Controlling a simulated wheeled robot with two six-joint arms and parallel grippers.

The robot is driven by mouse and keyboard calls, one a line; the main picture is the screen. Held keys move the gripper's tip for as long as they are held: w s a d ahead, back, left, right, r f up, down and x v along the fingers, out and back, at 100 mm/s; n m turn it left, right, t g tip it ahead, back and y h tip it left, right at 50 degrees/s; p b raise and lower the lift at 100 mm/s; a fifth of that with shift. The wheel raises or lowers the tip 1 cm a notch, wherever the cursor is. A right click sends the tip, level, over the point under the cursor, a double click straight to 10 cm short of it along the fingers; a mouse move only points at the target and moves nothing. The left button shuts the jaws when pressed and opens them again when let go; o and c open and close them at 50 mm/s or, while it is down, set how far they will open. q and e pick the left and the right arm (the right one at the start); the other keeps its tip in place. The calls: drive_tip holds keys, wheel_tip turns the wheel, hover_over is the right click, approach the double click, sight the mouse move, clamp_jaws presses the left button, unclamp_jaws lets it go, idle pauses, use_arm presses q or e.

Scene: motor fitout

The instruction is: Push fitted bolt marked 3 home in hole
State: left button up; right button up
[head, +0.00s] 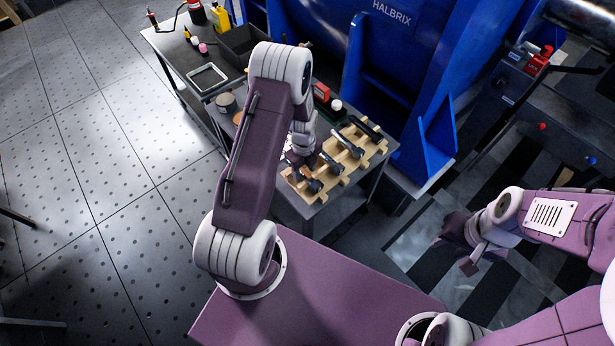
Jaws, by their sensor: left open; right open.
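Several bolts lie in a wooden rack (345,180) on the bench; one dark-headed bolt (315,186) is at its near end and a paler one (352,150) is farther back. No number can be read on any bolt, so I cannot tell which is marked 3. The large blue motor housing (405,50), lettered HALBRIX, stands behind the bench; no bolt hole can be made out on it. My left gripper (297,163) is over the rack's left end, open, partly hidden by its own wrist. My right gripper (459,248) is open and empty over the floor at right.
A dark cabinet with a red device (540,60) stands at right. Open tiled floor (100,180) lies at left.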

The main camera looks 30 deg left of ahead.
use_arm(q)
clamp_jaws()
idle(1.3)
